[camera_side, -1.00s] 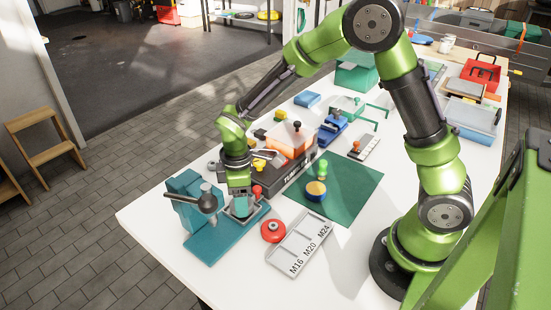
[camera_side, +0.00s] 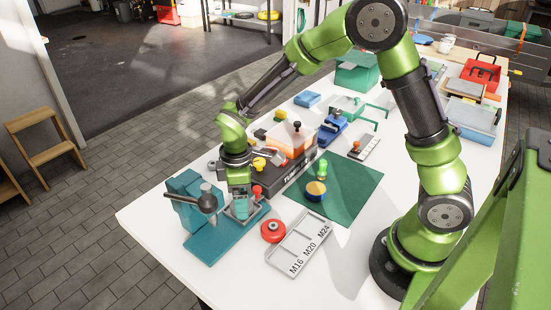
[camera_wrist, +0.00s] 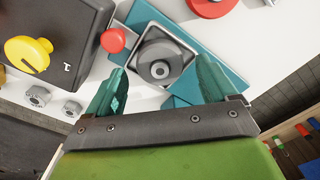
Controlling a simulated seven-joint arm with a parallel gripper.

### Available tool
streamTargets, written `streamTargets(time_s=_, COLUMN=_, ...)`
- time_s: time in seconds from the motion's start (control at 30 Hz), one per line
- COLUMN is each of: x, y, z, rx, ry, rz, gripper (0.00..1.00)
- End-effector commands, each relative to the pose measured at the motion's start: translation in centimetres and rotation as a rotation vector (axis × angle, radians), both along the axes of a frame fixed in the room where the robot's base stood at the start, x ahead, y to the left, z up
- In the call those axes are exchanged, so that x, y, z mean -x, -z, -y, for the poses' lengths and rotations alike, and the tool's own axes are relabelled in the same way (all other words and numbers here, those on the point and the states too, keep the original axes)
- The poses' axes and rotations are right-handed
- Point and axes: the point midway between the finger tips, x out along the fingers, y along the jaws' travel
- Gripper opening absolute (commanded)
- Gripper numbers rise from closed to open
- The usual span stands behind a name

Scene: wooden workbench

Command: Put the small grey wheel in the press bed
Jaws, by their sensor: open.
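A small grey wheel (camera_wrist: 160,68) with a dark centre hole lies flat inside the square metal-rimmed press bed (camera_wrist: 179,40) in the wrist view. The bed sits on the teal base of the press (camera_side: 212,242); in the side view the bed (camera_side: 243,213) is partly hidden by my gripper. My gripper (camera_side: 239,195) points down above the bed. In the wrist view its two teal fingers stand open on either side of the bed, apart from the wheel.
The press column and black lever (camera_side: 185,197) stand left of my gripper. The dark tumbler box (camera_side: 292,173) is close behind. A red wheel (camera_side: 273,231) and a labelled tray (camera_side: 291,262) lie in front. Two other grey wheels (camera_wrist: 37,96) (camera_wrist: 72,109) lie beside the box.

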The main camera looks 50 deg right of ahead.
Motion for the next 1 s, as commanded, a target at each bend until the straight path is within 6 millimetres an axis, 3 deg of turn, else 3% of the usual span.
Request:
streamTargets(time_s=0.4, x=0.0, y=-8.6, z=0.0, rx=-0.002, ry=0.002, rz=0.005, gripper=0.86)
streamTargets(time_s=0.67, x=0.1, y=-11.4, z=0.1, rx=-0.004, ry=0.012, rz=0.008, gripper=0.86)
streamTargets(time_s=0.83, x=2.1, y=-14.4, z=1.4, rx=-0.051, ry=0.167, rz=0.089, gripper=0.86)
streamTargets(time_s=1.0, x=6.5, y=-18.3, z=3.6, rx=-0.17, ry=0.484, rz=0.234, gripper=0.86)
